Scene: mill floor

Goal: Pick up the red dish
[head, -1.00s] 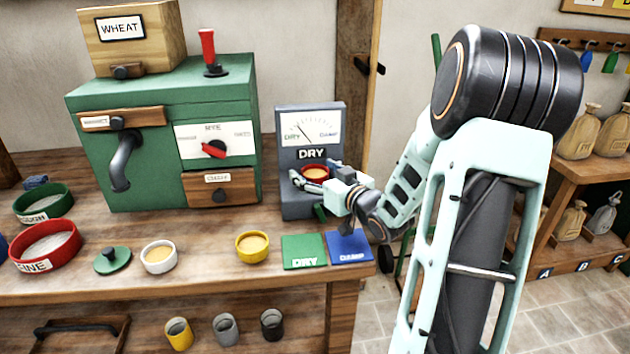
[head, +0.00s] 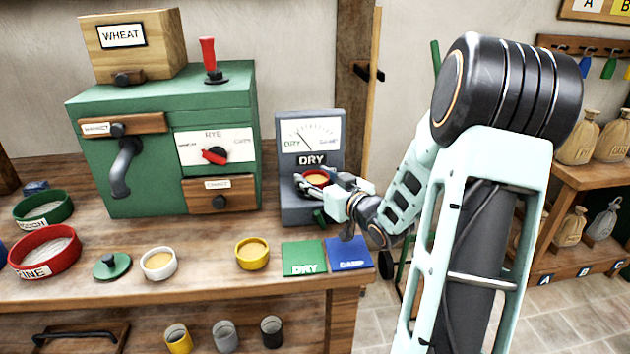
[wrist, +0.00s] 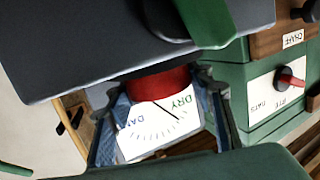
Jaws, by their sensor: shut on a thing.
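The red dish (head: 316,178) holds a tan grainy fill and is at the front of the grey meter (head: 312,131), below its DRY sign. In the wrist view the red dish (wrist: 158,84) shows as a red band between the fingers, in front of the dial. My gripper (head: 318,182) is shut on the red dish, reaching in from the right. The dish looks level. I cannot tell whether it still touches the meter's tray.
A yellow dish (head: 252,252), a white dish (head: 158,263) and a green lid (head: 111,266) stand on the bench. Green DRY (head: 303,258) and blue DAMP (head: 348,254) mats lie at the front right. The green mill (head: 170,140) stands left of the meter.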

